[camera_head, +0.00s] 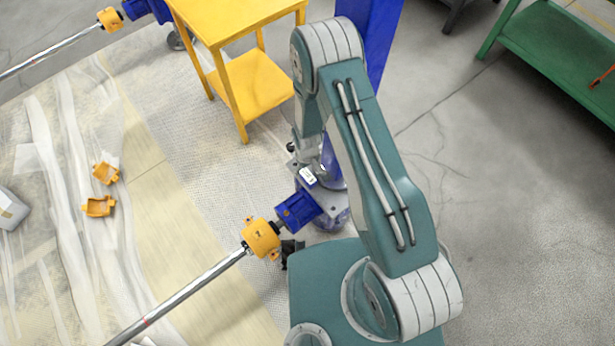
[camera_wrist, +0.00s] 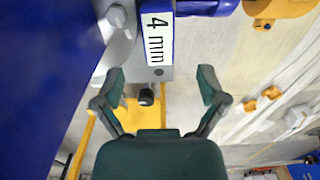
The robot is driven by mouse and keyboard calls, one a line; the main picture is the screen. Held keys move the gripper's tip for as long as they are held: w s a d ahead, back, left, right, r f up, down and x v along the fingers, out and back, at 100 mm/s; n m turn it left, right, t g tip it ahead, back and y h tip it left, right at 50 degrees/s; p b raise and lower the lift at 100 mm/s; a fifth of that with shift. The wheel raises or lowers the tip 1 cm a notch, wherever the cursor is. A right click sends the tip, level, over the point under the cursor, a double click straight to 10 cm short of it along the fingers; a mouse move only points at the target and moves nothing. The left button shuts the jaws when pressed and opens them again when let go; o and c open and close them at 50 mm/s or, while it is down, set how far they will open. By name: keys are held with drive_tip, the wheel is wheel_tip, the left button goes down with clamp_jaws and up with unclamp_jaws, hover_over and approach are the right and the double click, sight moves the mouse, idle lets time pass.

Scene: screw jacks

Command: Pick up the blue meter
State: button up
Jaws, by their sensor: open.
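A small display reading "4 mm" with blue edges, which looks like the blue meter (camera_wrist: 157,38), is at the top centre of the wrist view on a grey metal plate. In the head view a small white label (camera_head: 307,175), probably the same meter, shows on the screw jack beside my arm. My gripper (camera_wrist: 161,80) is open in the wrist view, with its two green fingers apart. The meter lies ahead of the fingertips, above the gap between them, and nothing is held. In the head view my arm hides the gripper's fingers.
A blue motor (camera_head: 297,209) and orange coupling (camera_head: 261,238) join a long metal shaft (camera_head: 190,292). A tall blue post (camera_head: 385,25) stands behind my arm. A yellow table (camera_head: 225,20) is at the back, a green bench (camera_head: 560,50) at upper right. Orange coupling halves (camera_head: 98,206) lie on the sheeting.

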sight(308, 176)
wheel_tip(308, 176, down, 5)
drive_tip(key=shift+s+d+f, duration=0.1)
drive_tip(key=shift+d, duration=0.05)
clamp_jaws()
